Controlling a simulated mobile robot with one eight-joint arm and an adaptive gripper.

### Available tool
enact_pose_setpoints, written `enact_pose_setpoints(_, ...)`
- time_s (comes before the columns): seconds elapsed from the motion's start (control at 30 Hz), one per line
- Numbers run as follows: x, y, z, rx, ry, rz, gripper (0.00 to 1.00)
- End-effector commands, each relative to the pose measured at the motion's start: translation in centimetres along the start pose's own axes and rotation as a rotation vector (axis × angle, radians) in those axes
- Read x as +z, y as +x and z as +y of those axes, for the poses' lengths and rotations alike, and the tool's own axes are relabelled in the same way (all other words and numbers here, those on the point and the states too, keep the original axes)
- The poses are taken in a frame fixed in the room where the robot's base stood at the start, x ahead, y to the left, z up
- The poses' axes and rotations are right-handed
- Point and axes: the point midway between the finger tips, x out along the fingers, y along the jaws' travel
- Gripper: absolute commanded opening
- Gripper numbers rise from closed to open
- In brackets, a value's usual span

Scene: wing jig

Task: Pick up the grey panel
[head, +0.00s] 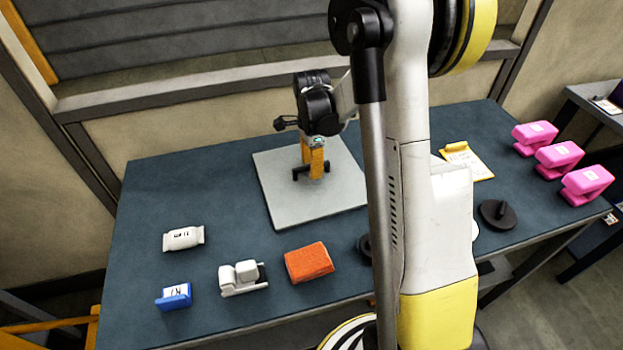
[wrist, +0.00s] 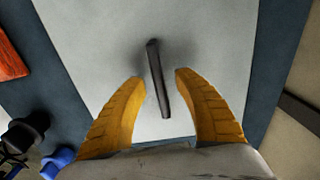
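The grey panel (head: 285,202) lies flat on the dark blue table, toward its back middle. It has a dark bar handle (head: 298,171) standing near its middle. In the wrist view the pale panel (wrist: 90,40) fills most of the picture, and the handle (wrist: 157,85) runs nearly lengthwise between my fingers. My gripper (head: 313,170) points down over the panel with its yellow-orange fingers apart. In the wrist view the gripper (wrist: 160,77) is open, one finger on each side of the handle, with gaps on both sides. Contact with the panel cannot be told.
An orange block (head: 309,262), a white clamp-like item (head: 242,278), a blue block (head: 174,297) and a white packet (head: 183,238) lie in front and left. A yellow clipboard (head: 467,160), a black knobbed disc (head: 497,214) and pink clamps (head: 558,158) are right. My arm hides part of the table.

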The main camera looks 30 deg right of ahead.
Motion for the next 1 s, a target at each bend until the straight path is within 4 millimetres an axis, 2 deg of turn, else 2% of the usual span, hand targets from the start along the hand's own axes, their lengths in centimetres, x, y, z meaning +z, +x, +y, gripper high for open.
enact_pose_setpoints(0.1,0.0,-0.1,0.0,0.0,0.0,0.0,0.37)
enact_pose_setpoints(0.17,0.0,-0.1,0.0,0.0,0.0,0.0,0.18)
enact_pose_setpoints(0.2,0.0,-0.1,0.0,0.0,0.0,0.0,0.06)
enact_pose_setpoints(0.23,0.0,-0.1,0.0,0.0,0.0,0.0,0.0)
enact_pose_setpoints(0.77,0.0,-0.5,0.0,0.0,0.0,0.0,0.0)
enact_pose_setpoints(0.87,0.0,-1.4,0.0,0.0,0.0,0.0,0.0)
enact_pose_setpoints(1.0,0.0,-3.5,0.0,0.0,0.0,0.0,0.0)
